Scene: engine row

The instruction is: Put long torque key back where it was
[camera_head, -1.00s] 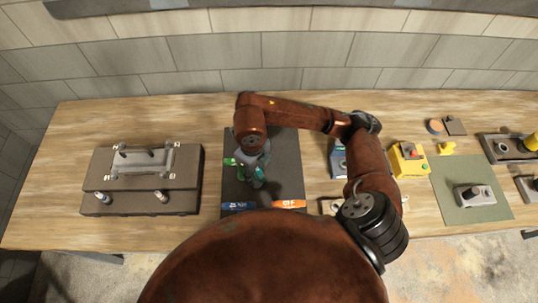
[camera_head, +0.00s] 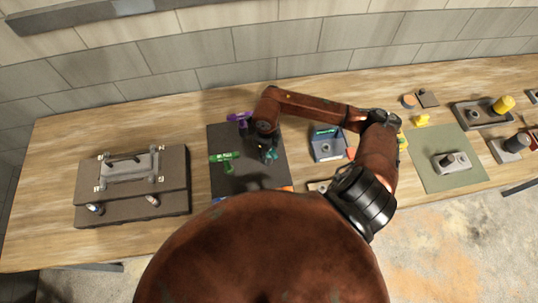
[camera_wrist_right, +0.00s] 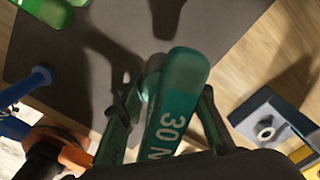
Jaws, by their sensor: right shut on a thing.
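My right gripper (camera_head: 267,152) is over the right part of a dark mat (camera_head: 236,182) in the head view. It is shut on a teal torque key (camera_wrist_right: 178,95), whose handle marked "30 N" shows between the fingers in the right wrist view. The key's lower part is hidden, so I cannot tell whether it touches the mat. In the wrist view a blue key (camera_wrist_right: 22,88) and an orange one (camera_wrist_right: 70,155) show at left. My left gripper is not in view.
A dark case-like block (camera_head: 133,190) with a metal part stands left. A blue-grey fixture (camera_head: 327,145) is close to the mat's right. Farther right are a green mat (camera_head: 433,177) with a metal part and a tray (camera_head: 482,116). Bare wood lies between case and mat.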

